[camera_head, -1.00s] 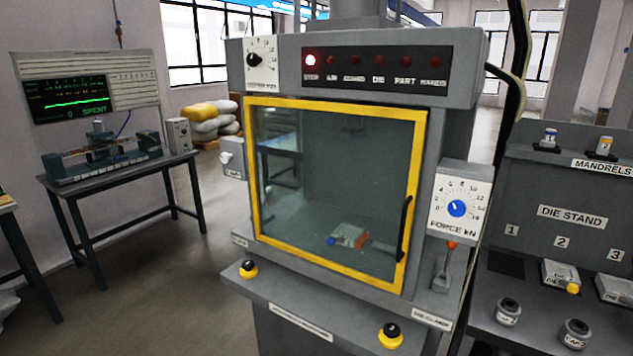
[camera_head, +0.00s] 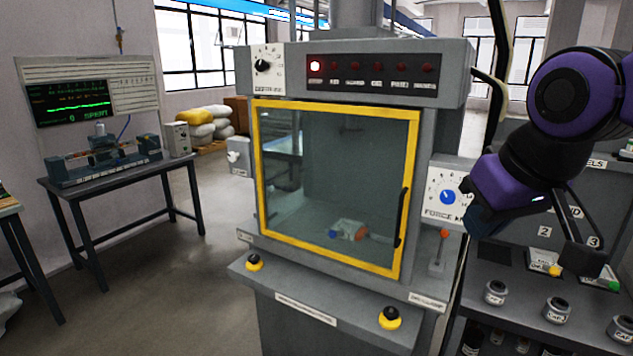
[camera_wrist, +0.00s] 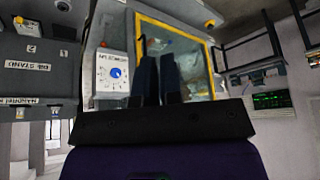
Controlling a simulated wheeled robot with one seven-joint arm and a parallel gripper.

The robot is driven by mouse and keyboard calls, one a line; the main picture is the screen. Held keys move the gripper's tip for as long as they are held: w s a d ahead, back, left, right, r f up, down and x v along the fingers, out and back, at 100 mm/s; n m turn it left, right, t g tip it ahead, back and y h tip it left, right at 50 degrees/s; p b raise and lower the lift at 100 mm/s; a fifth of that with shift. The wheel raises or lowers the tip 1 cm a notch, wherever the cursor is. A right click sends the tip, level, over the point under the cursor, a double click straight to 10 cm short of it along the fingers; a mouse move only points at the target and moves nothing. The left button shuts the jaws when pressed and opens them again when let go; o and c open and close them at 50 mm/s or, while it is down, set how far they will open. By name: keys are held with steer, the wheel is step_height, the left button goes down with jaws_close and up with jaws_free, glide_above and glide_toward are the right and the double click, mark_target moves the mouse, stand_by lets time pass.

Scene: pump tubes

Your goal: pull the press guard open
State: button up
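The press guard (camera_head: 337,105) is a clear pane in a yellow frame on the grey press, and it is closed. Its black vertical handle (camera_head: 401,218) is on the right side of the pane. Through the pane I see a small grey and orange block with a blue end (camera_head: 347,229). My gripper (camera_head: 474,226) is right of the guard and handle, in front of the force dial's right edge, apart from the handle. In the wrist view its two dark fingers (camera_wrist: 160,60) lie close together with nothing seen between them, and the yellow guard frame (camera_wrist: 211,70) is beyond them.
The force dial (camera_head: 446,196) and a red-tipped lever (camera_head: 441,250) are beside the guard. Yellow-based buttons (camera_head: 390,318) are on the front ledge. The die stand with grey caps (camera_head: 557,310) is at right. A bench (camera_head: 110,178) is at left. The floor between is clear.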

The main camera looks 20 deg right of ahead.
steer(key=o, duration=0.4)
steer(key=shift+f, duration=0.1)
steer(key=shift+c, duration=0.2)
steer(key=shift+o, duration=0.6)
steer(key=shift+w+d+f+g, duration=0.2)
steer(key=shift+d+f+g, duration=0.05)
steer(key=shift+g, duration=0.05)
steer(key=w+d+f+n+g+h, duration=0.5)
steer(key=w+d+f+n+h, duration=0.15)
steer(key=w+n+h, duration=0.4)
steer(key=w+a+f+n+t+h, duration=0.25)
steer(key=w+f+n+t, duration=0.2)
steer(key=w+n, duration=0.35)
steer(key=w+a+f+n+t+h, duration=0.2)
steer(key=w+a+f+n+t, duration=0.3)
steer(key=w, duration=0.4)
steer(key=w+d+n, duration=0.1)
steer(key=w+d, duration=0.5)
steer(key=d, duration=0.4)
steer(key=shift+r+t, duration=0.4)
steer(key=shift+t, duration=0.05)
steer(key=shift+d, duration=0.1)
